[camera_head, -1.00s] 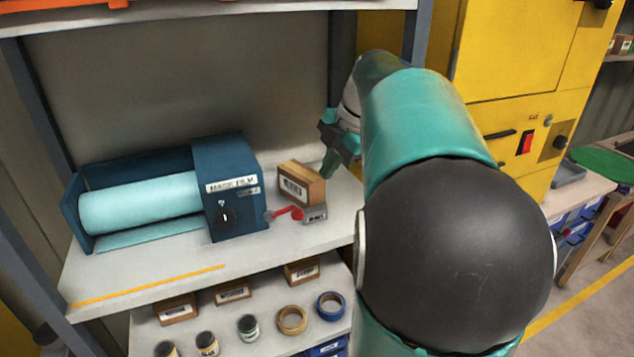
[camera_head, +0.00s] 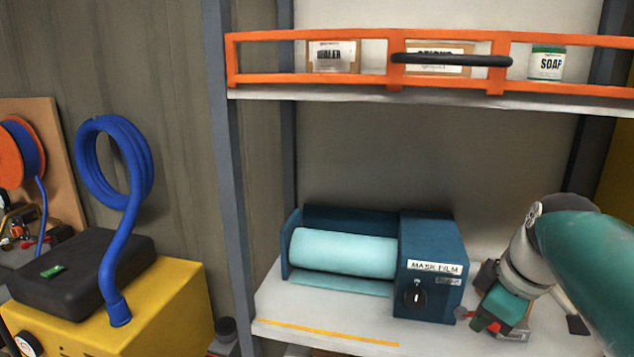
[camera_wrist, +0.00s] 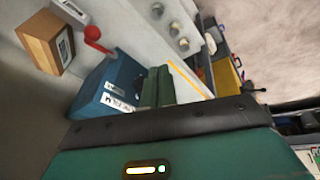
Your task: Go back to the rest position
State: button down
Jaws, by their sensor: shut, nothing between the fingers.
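My gripper (camera_head: 482,322) is at the right of the head view, with its green fingers pointing down and toward me, in front of the shelf. It is shut and empty; its closed fingers also show in the wrist view (camera_wrist: 158,90). The blue mask film dispenser (camera_head: 432,275) with its pale roll stands just left of the gripper. In the wrist view the dispenser (camera_wrist: 108,88) lies beyond the fingers. A brown box (camera_wrist: 48,40) and a red-handled lever (camera_wrist: 96,36) show there too; the gripper largely hides that spot in the head view.
An orange guard rail (camera_head: 450,60) fronts the upper shelf. A grey upright (camera_head: 228,180) stands left of the dispenser. A yellow machine (camera_head: 160,305) with a blue hose (camera_head: 125,235) is at the left. The shelf front with a yellow line (camera_head: 328,333) is bare.

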jog(key=s+a+f+m+t, duration=0.1)
jog(key=s+a+f+m, duration=0.3)
jog(key=a, duration=0.2)
jog(key=s+a+f+m+h, duration=0.1)
jog(key=s+a+f+m, duration=0.2)
jog(key=s+a+m, duration=0.1)
jog(key=shift+s+a+f+m+t, duration=0.4)
jog(key=shift+a+m, duration=0.2)
jog(key=shift+a, duration=0.45)
dwell(1.8)
